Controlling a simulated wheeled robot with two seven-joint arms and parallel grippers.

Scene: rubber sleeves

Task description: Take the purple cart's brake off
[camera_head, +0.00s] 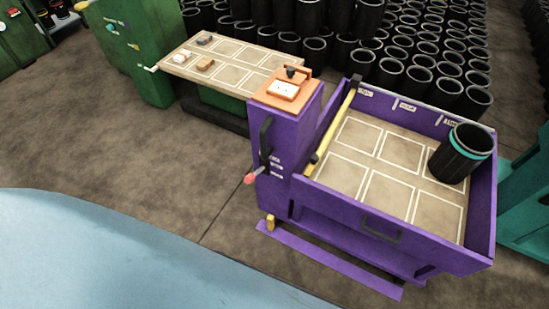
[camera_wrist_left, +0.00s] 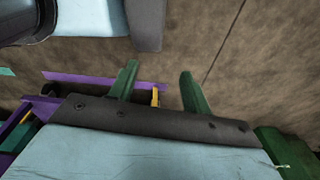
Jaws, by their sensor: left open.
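The purple cart (camera_head: 345,215) stands right of centre in the head view, with a post on its left side. A lever with a red tip (camera_head: 250,179) sticks out from the post beside small white labels that I cannot read. A small yellow pedal-like piece (camera_head: 270,222) sits low, near the foot of the post. It also shows in the left wrist view (camera_wrist_left: 155,97). I cannot tell which is the brake, or its setting. My left gripper (camera_wrist_left: 159,68) is open and empty, its green fingers apart; the yellow piece appears between them in the picture. My right gripper is not in view.
A dark sleeve with a teal band (camera_head: 464,153) stands in the cart's tray. A yellow bar (camera_head: 335,125) runs along the tray's left side. A tan board (camera_head: 225,65) and many black sleeves (camera_head: 420,45) stand behind. Floor left of the cart is clear.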

